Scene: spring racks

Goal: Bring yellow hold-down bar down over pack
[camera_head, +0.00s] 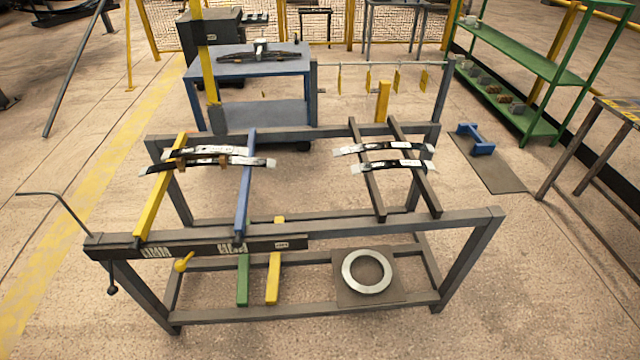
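The rack (470,226) is a grey steel frame in the middle. On its left side, two dark leaf-spring packs with white labels, a rear one (207,152) and a front one (235,160), lie across a sloping yellow bar (156,199) and a blue bar (245,185). A tall yellow bar (206,60) stands upright behind the rack's rear left rail. A short yellow upright (382,102) stands at the rear right. I cannot tell which yellow piece is the hold-down bar. Two more packs (395,166) lie on dark bars at the right. My gripper is not in view.
A yellow handle (184,262) and a bent grey rod (58,197) are at the front left. A metal ring (367,257) lies on the lower shelf. A blue table (290,68) stands behind, green shelves (545,65) at the right. The front floor is clear.

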